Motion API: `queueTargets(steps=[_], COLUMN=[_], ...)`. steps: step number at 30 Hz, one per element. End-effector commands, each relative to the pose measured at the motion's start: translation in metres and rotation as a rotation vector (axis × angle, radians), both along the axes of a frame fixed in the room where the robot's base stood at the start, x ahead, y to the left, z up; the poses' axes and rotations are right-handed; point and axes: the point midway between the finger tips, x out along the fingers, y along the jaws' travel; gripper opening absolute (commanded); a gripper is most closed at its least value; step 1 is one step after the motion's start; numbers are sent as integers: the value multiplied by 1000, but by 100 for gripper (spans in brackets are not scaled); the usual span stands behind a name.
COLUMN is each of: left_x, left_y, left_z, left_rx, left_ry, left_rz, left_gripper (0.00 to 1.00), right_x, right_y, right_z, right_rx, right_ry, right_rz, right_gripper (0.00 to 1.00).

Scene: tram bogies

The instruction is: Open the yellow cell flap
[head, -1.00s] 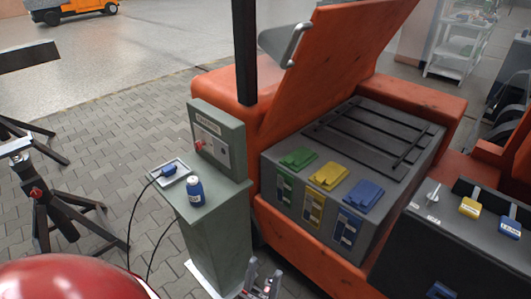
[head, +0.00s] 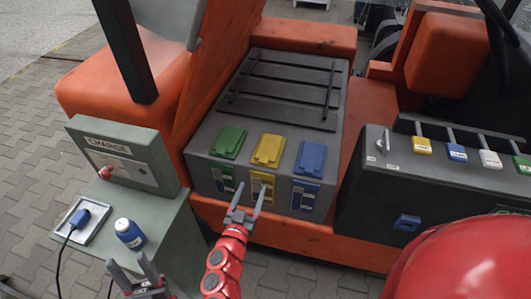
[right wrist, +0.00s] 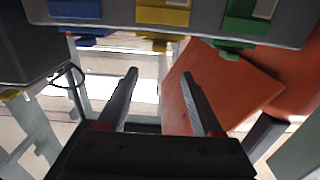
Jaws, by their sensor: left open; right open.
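The yellow cell flap (head: 268,150) lies closed on the top front of the grey battery box, between a green flap (head: 229,142) and a blue flap (head: 310,158). A yellow front strip (head: 262,180) runs below it; yellow also shows at the top of the right wrist view (right wrist: 163,15). My right gripper (head: 251,188) is open and empty, in front of the box near the yellow strip and below the flap. It appears apart from the flap. My left gripper (head: 130,266) is open and empty at the lower left, in front of the grey charger stand.
The charger stand (head: 165,225) carries a blue bottle (head: 130,233) and a tray with a cabled plug (head: 79,219). A raised orange cover (head: 215,60) flanks the box on the left. A dark switch panel (head: 370,190) stands at the right.

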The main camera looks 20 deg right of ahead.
Motion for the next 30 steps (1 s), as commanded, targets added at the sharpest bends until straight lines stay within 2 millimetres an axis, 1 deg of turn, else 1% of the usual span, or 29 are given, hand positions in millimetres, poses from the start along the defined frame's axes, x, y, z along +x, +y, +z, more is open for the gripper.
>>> queueTargets(steps=[4,15,18,24,30], left_x=[0,0,0,0,0], left_y=[0,0,0,0,0], left_z=[3,12,14,15,15], left_rx=[0,0,0,0,0], left_ry=[0,0,0,0,0], left_rz=[0,0,0,0,0], left_gripper=[50,50,50,50,50], right_x=[25,98,113,129,133], right_y=[-20,-69,-80,-90,-93], right_z=[4,4,3,2,1], right_rx=[-6,-6,-8,-6,-5], right_ry=[-8,-8,-4,-5,-5], right_rz=[-9,-5,-5,-4,-5], right_gripper=[68,68,68,68,68])
